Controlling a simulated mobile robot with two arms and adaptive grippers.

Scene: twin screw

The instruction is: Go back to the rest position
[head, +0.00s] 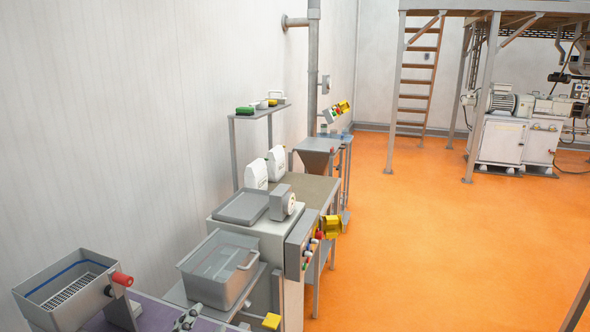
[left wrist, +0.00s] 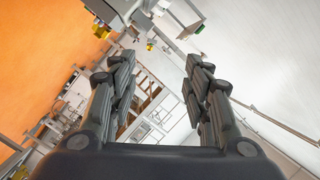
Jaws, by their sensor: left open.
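My left gripper (left wrist: 158,78) fills the lower half of the left wrist view. Its two dark fingers stand wide apart, with nothing held between them. Through the gap I see the distant wooden stairs and pale wall, at a tilt. No gripper can be made out for certain in the head view. My right gripper is in neither view.
A bench with a control box (head: 302,245) runs along the wall. Orange floor (head: 440,235) is open at right. A ladder (head: 418,75) and machinery (head: 515,130) stand behind.

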